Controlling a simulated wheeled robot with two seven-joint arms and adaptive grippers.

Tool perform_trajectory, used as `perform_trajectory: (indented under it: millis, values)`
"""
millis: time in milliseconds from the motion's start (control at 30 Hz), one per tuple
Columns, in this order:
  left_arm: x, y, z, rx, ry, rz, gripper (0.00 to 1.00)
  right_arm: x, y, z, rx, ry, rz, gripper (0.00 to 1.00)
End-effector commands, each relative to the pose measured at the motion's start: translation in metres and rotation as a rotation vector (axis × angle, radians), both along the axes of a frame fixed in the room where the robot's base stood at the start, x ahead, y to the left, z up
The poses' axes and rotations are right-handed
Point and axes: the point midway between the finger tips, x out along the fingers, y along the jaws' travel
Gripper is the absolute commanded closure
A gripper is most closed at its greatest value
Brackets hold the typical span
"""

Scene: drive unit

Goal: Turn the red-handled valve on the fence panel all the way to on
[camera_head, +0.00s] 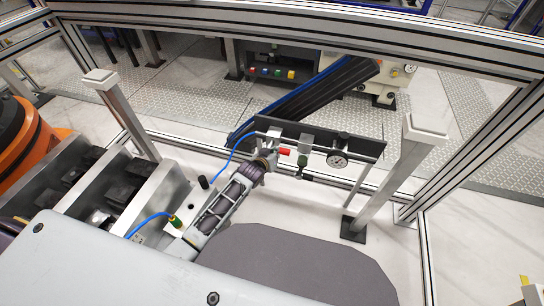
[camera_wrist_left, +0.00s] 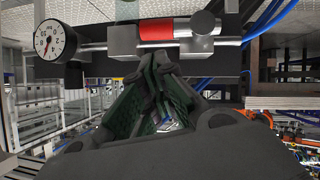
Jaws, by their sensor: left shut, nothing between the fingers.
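The red valve handle (camera_head: 284,151) sits on a dark fence panel (camera_head: 358,143), among grey fittings on a pipe. In the left wrist view the red handle (camera_wrist_left: 156,30) lies horizontally, just above my fingertips. My left gripper (camera_head: 268,156) is at the panel, immediately left of the handle in the head view. In the wrist view its fingers (camera_wrist_left: 159,57) are together with nothing between them. I cannot tell whether they touch the valve. A round white gauge (camera_head: 338,158) is right of the valve; it also shows in the wrist view (camera_wrist_left: 55,40). My right gripper is out of view.
A blue hose (camera_head: 233,150) runs to the panel's left end. A metal post (camera_head: 397,175) stands to the right. Metal bins with dark parts (camera_head: 125,187) and an orange machine (camera_head: 25,140) are at left. Aluminium fence rails (camera_head: 300,28) cross behind.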

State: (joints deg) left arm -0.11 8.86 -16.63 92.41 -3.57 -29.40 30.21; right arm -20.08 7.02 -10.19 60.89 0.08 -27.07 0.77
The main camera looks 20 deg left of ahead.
Motion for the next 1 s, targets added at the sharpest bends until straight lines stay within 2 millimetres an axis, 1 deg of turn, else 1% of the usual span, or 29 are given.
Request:
perform_trajectory:
  millis: [200, 400, 1000]
  values:
    - [-0.017, 0.003, 0.008, -0.001, 0.001, 0.0, 1.0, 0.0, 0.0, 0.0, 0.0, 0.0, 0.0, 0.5]
    - [-0.026, 0.004, 0.014, -0.001, 0.0, 0.0, 1.0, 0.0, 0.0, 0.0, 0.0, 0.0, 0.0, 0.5]
    - [-0.029, 0.005, 0.016, 0.0, 0.0, 0.0, 1.0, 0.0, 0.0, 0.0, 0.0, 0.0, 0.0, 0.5]
